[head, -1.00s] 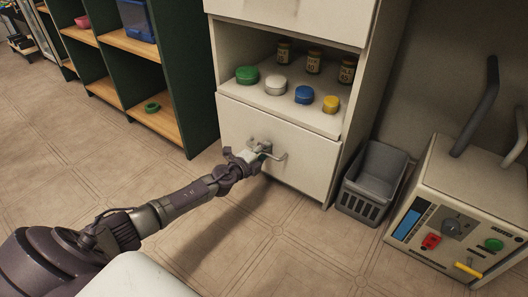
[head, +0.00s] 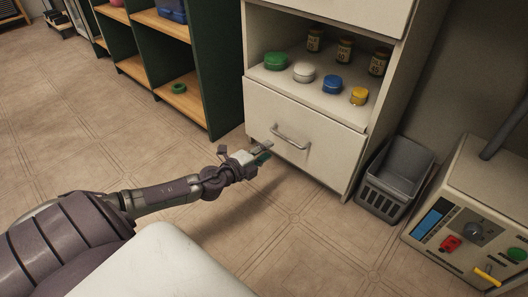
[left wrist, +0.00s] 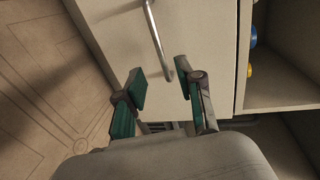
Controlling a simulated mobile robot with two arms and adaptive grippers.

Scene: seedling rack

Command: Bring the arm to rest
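My left gripper (head: 262,153) is in front of the white cabinet's bottom drawer (head: 302,150), off its metal bar handle (head: 290,138). In the left wrist view my left gripper (left wrist: 161,84) has its two green-padded fingers spread apart with nothing between them. The drawer handle (left wrist: 156,38) shows there beyond the fingertips, apart from them. The drawer front looks flush with the cabinet. My right gripper is not in view.
Green, white, blue and yellow lidded tubs and several jars stand on the open shelf (head: 322,97). A grey basket (head: 396,178) and a machine with coloured knobs (head: 470,222) stand to the right. A green shelf unit (head: 217,75) is at left. Floor between is clear.

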